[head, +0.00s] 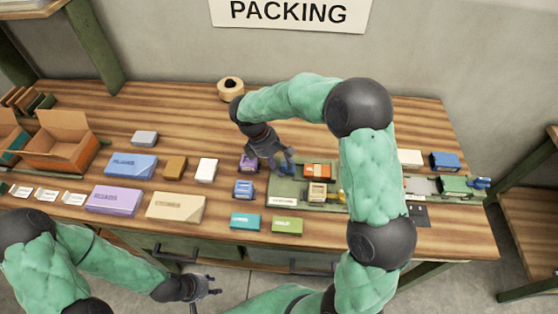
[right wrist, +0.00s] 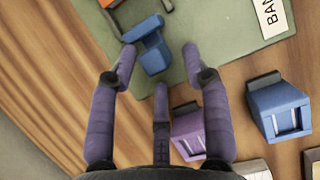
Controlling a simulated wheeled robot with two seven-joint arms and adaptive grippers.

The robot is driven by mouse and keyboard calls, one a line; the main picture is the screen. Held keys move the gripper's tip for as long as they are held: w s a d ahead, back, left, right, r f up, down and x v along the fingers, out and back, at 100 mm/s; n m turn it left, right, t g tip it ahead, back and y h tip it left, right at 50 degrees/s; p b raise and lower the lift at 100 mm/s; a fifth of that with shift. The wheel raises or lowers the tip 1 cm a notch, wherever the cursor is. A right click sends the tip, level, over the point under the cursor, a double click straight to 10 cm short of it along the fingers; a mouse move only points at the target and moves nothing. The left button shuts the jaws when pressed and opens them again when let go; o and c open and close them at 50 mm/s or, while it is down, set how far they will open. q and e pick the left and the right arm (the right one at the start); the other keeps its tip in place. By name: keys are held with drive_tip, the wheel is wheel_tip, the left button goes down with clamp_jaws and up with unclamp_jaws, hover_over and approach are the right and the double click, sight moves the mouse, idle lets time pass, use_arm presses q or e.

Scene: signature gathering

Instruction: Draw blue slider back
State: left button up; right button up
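The blue slider (right wrist: 153,50), a block with a crossbar, sits at the edge of the green board (right wrist: 220,28) in the right wrist view. My right gripper (right wrist: 160,54) is open, with its purple fingers reaching around the slider. The slider lies between the fingertips, nearer the left one; whether they touch it I cannot tell. In the head view my right gripper (head: 284,166) is over the left end of the board (head: 284,201) and mostly covers the slider. My left gripper (head: 203,288) hangs low in front of the table, apart from everything, and looks open.
A purple holder (head: 249,162) and a blue holder (head: 243,188) stand close left of the board. Teal (head: 245,221) and green (head: 287,225) boxes lie in front. My right arm hides the board's middle. Another blue handle (head: 481,183) shows at the far right.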

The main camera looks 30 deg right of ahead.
drive_tip(key=shift+s+r, duration=0.1)
drive_tip(key=shift+s, duration=0.05)
drive_tip(key=shift+a+r, duration=0.15)
drive_tip(key=shift+r, duration=0.25)
drive_tip(key=v, duration=1.1)
drive_tip(key=shift+w, duration=0.25)
